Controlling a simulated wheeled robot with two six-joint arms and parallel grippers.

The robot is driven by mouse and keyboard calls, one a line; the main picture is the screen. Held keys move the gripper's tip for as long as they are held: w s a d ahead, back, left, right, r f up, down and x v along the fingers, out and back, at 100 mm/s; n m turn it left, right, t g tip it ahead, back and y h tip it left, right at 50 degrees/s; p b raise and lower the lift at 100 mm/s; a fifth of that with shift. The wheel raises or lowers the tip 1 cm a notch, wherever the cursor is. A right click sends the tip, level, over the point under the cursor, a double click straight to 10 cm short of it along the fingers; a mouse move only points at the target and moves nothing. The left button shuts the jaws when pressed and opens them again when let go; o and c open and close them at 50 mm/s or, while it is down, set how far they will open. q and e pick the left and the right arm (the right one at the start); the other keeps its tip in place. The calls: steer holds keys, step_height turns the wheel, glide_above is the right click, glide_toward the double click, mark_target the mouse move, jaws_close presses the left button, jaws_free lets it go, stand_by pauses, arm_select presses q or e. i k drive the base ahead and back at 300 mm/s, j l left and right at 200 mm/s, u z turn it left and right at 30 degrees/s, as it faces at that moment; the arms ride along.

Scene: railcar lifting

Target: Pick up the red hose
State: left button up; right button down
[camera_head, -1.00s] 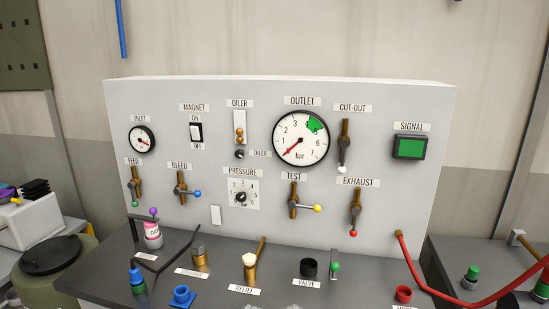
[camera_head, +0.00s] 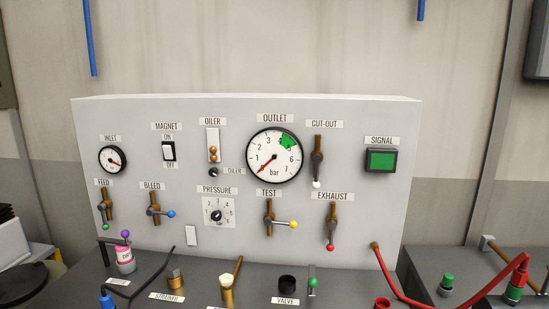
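The red hose (camera_head: 396,287) hangs at the right side of the white control panel in the head view. Its upper left end rests near the panel's lower right corner. It sags down past the lower picture edge and rises again on the right. Its right end bends down to a dark and green fitting (camera_head: 513,291) on the right bench. Part of the hose is cut off by the lower picture edge. Neither of my grippers shows in this view.
The white panel (camera_head: 240,128) with gauges and levers stands behind a dark bench (camera_head: 195,277). A black hose (camera_head: 152,275), a brass strainer (camera_head: 175,280) and a black valve socket (camera_head: 287,283) are on it. A hammer-like tool (camera_head: 500,252) and a green-topped fitting (camera_head: 447,281) lie right.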

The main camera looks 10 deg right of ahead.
mark_target(519, 277)
steer(key=z, duration=1.85)
steer(key=i+l+z, duration=0.15)
steer(key=i+l, duration=0.5)
steer(key=l, duration=0.1)
